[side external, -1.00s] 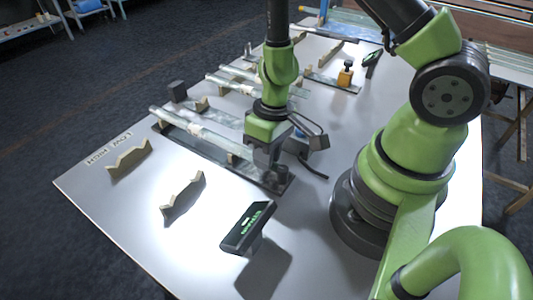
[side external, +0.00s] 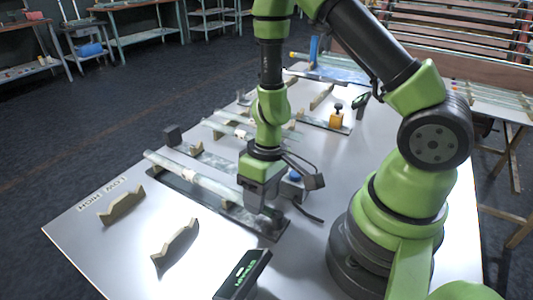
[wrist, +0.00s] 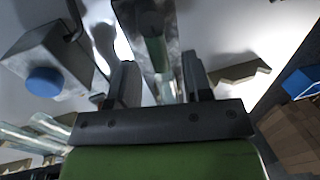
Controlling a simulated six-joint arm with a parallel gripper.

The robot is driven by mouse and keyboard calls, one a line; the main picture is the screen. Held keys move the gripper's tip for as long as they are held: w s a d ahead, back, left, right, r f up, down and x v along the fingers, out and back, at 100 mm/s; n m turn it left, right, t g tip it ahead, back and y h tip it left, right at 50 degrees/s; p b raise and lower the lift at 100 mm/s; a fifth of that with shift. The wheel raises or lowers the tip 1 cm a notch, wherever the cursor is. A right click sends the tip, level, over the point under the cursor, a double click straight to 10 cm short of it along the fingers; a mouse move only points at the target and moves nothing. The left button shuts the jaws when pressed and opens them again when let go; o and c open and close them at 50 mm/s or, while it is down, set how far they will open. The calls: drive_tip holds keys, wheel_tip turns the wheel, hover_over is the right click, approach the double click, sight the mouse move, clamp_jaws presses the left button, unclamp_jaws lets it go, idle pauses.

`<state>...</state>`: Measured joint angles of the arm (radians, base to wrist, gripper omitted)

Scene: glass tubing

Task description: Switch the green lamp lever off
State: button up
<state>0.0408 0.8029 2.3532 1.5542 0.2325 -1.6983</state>
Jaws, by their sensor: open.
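My gripper (side external: 265,207) points down over the near right end of a dark base plate (side external: 262,230) that carries a glass tube (side external: 190,175). In the wrist view its two fingers stand apart, with a gap between them (wrist: 161,75). A green patch (wrist: 157,52) shows on the grey strip beyond that gap; I cannot tell whether it is the lamp lever or a reflection. No part is clearly a green lamp lever in either view. The fingertips hide part of the plate end, and I cannot tell if they touch it.
A grey box with a blue button (wrist: 44,82) stands close beside my gripper, and a cable lies near it. A display with green text (side external: 243,274) stands at the front.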

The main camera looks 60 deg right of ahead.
drive_tip(key=v, duration=1)
drive_tip(key=shift+r, duration=0.4)
drive_tip(key=s+a+r+m+t, duration=0.1)
drive_tip(key=s+r+m+t, duration=0.1)
drive_tip(key=r, duration=0.6)
drive_tip(key=s+a+r+m+t, duration=0.1)
drive_tip(key=s+r+t, duration=0.4)
drive_tip(key=r, duration=0.3)
drive_tip(key=shift+s+a+m, duration=0.2)
drive_tip(key=shift+s+m, duration=0.2)
drive_tip(key=shift+s, duration=0.15)
